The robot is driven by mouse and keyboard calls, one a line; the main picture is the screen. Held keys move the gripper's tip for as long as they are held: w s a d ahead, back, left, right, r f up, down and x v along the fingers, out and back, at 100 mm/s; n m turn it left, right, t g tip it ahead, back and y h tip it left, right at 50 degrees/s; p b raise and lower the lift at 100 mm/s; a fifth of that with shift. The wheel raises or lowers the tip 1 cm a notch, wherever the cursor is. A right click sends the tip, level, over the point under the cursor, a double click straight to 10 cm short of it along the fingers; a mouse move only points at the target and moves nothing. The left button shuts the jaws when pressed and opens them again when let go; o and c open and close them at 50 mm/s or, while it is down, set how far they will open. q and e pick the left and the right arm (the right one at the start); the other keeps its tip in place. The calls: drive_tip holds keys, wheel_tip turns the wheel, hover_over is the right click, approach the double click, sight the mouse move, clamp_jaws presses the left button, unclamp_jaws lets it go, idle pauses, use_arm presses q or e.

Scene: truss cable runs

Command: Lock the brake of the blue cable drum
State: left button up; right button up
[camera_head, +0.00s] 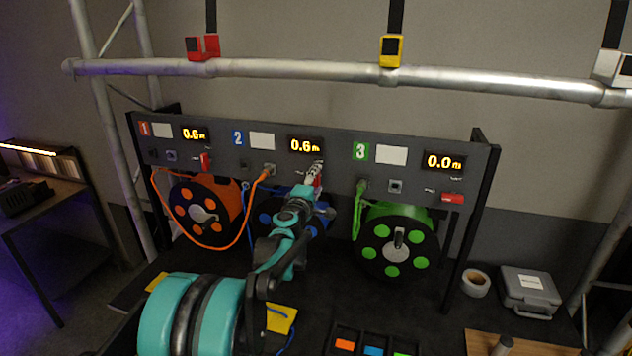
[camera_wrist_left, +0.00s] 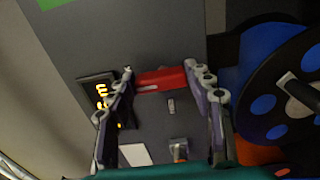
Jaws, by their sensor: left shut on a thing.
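The blue cable drum (camera_head: 282,215) sits under bay 2 of the dark panel, partly hidden by my left arm. Its blue-spotted black flange shows in the left wrist view (camera_wrist_left: 264,103). The red brake lever (camera_head: 318,182) of bay 2 is mostly covered by my left gripper (camera_head: 314,171). In the left wrist view the brake lever (camera_wrist_left: 161,79) lies between the two fingertips (camera_wrist_left: 161,70), its length running from the display side toward the drum. The left gripper is shut on it. My right gripper is not in view.
The orange drum (camera_head: 203,212) on the left has its red lever (camera_head: 206,162) upright. The green drum (camera_head: 397,243) on the right has its red lever (camera_head: 452,198) sideways. An orange cable (camera_head: 249,207) loops left of my arm. A truss tube (camera_head: 300,70) crosses above the panel.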

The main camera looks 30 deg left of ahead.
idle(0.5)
use_arm(q)
drive_tip(key=o, duration=1.1)
drive_tip(key=shift+o, duration=0.2)
drive_tip(key=shift+s, duration=0.1)
drive_tip(key=v, duration=1.2)
drive_tip(key=shift+f, duration=0.1)
